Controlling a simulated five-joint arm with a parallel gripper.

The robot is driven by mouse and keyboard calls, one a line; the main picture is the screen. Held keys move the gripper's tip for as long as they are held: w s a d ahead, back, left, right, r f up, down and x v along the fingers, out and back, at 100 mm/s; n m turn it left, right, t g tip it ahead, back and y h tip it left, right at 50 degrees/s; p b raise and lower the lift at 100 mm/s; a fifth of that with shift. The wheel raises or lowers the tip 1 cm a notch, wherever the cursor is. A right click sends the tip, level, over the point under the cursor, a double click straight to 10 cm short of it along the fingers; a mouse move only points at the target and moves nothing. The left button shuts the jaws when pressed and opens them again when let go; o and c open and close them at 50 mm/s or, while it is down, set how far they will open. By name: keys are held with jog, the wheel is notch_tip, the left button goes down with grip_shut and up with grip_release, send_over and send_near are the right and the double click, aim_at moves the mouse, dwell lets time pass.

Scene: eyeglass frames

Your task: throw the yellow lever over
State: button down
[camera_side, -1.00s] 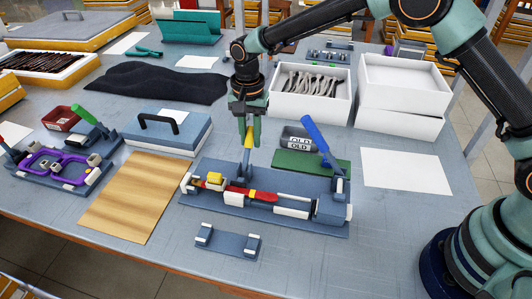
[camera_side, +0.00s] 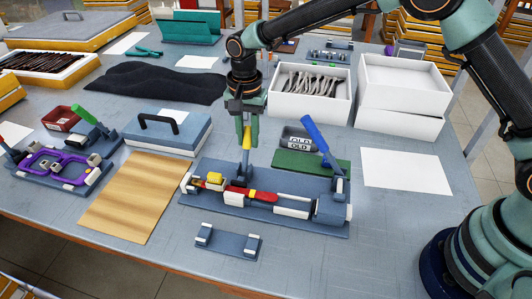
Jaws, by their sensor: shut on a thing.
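The yellow lever (camera_side: 247,138) stands up from the blue-grey fixture (camera_side: 215,207) near the middle of the table, its shaft nearly upright. My gripper (camera_side: 247,144) points straight down and is shut on the lever's yellow upper end, with one green finger on each side. The lever's foot is at the back left part of the fixture, behind a red and white piece (camera_side: 240,194) and a yellow block (camera_side: 215,178).
A blue box with a black handle (camera_side: 165,135) stands to the left. White boxes (camera_side: 400,88) stand behind right. A small bracket (camera_side: 228,243) lies in front.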

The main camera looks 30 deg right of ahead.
jog(key=shift+s+a+r, duration=0.1)
jog(key=shift+s+a, duration=0.1)
jog(key=shift+s+a+r, duration=0.2)
jog(key=shift+s+a, duration=0.1)
jog(key=shift+a, duration=0.05)
jog(key=shift+s, duration=0.1)
dwell(0.4)
jog(key=shift+s+a+r, duration=0.2)
jog(key=shift+s+a, duration=0.15)
jog(key=shift+a, duration=0.05)
jog(key=c, duration=0.7)
grip_release()
jog(key=shift+c, duration=0.2)
jog(key=shift+w+r, duration=0.1)
